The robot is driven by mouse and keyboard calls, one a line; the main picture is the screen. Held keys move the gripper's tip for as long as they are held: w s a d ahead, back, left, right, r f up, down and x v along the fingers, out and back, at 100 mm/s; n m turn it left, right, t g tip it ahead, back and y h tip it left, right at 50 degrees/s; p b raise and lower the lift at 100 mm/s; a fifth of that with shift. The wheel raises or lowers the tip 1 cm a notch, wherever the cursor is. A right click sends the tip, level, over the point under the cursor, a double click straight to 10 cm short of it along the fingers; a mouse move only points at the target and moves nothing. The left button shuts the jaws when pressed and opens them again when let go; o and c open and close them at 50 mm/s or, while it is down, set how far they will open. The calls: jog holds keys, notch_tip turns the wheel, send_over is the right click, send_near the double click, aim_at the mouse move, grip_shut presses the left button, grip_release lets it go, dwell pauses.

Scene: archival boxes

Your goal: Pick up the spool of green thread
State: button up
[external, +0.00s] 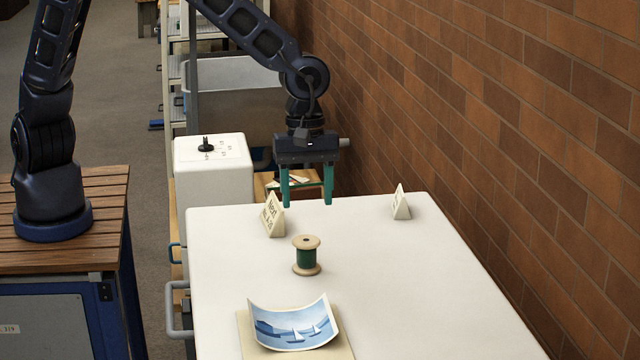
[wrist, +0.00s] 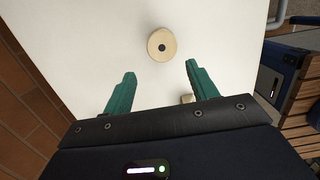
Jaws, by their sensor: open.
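The spool of green thread (external: 306,256) stands upright on the white tabletop (external: 400,290), with pale wooden ends and dark green thread between them. In the wrist view I see the spool's round top (wrist: 161,45) with a dark centre hole, beyond the fingertips and between their lines. My gripper (external: 307,203) has two green fingers, spread apart and empty. It hangs above the table, behind the spool in the external view. In the wrist view the open gripper (wrist: 160,72) points toward the spool without touching it.
A tent card (external: 273,215) stands behind the spool to the left, near my gripper, and another (external: 401,202) stands to the right. A sailboat picture (external: 294,324) lies in front. A brick wall (external: 500,130) borders the right side. A white box (external: 213,170) stands behind.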

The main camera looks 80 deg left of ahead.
aim_at(306, 241)
jog(key=f, duration=0.5)
jog(key=shift+d+f, duration=0.2)
jog(key=shift+d, duration=0.15)
jog(key=shift+s+d+f, duration=0.1)
jog(key=shift+d+f, duration=0.1)
jog(key=shift+f, duration=0.65)
jog(key=shift+s+d+f, duration=0.1)
jog(key=shift+d+f, duration=0.05)
jog(key=shift+f, duration=0.7)
jog(key=shift+s+d+f, duration=0.1)
jog(key=shift+d+f, duration=0.1)
jog(key=shift+f, duration=0.65)
jog(key=c, duration=0.8)
